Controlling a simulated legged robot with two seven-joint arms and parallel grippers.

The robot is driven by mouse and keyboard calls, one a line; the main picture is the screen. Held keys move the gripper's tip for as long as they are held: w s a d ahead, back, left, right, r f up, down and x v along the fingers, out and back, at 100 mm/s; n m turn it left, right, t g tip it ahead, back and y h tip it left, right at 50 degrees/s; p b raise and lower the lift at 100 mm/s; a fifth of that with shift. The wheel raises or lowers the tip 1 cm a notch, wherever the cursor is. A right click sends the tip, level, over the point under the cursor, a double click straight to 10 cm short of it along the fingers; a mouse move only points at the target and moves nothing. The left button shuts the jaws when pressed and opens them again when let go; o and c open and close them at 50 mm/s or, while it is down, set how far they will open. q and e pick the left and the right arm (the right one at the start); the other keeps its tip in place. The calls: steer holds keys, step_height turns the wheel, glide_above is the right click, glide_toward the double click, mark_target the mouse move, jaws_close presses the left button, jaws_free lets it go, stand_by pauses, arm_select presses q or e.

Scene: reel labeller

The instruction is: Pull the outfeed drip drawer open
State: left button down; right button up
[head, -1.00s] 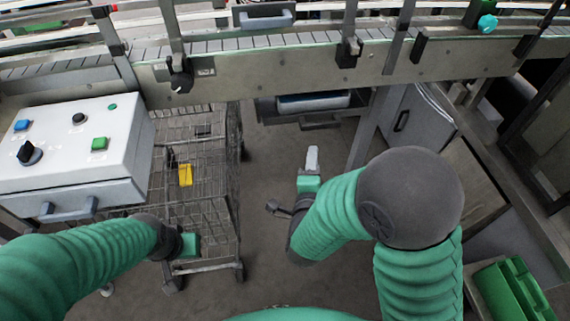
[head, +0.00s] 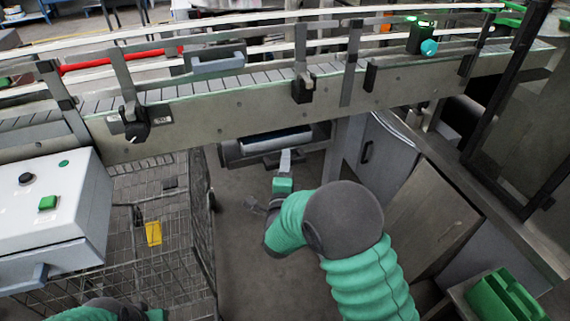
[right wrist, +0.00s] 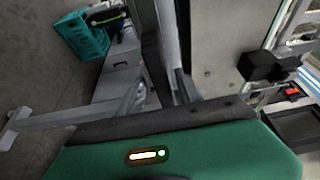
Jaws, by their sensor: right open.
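A grey drip drawer (head: 232,155) hangs under the conveyor in the head view, with a dark handle along its near side and a blue-white inside visible from above. It looks shut or nearly so; I cannot tell exactly. My right gripper (head: 285,160) is open and its pale fingers overlap the drawer's handle area in the picture; whether they touch it is unclear. The right wrist view shows its fingers (right wrist: 160,92) apart with nothing clearly between them. My left gripper (head: 157,315) is at the bottom edge of the head view, its fingers out of sight.
A wire cart (head: 165,215) with a yellow tag stands left of the drawer. A white control box (head: 50,215) is further left. A grey cabinet (head: 378,155) stands right of the drawer. A green crate (head: 503,298) is at the lower right. Bare floor lies below the drawer.

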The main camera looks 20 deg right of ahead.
steer(key=shift+w+d, duration=0.4)
steer(key=shift+a, duration=0.1)
steer(key=shift+a, duration=0.1)
steer(key=shift+c, duration=1.2)
steer(key=shift+a, duration=0.15)
steer(key=c, duration=0.5)
jaws_close()
steer(key=shift+s, duration=0.1)
steer(key=shift+d+f, duration=0.1)
steer(key=shift+d, duration=0.1)
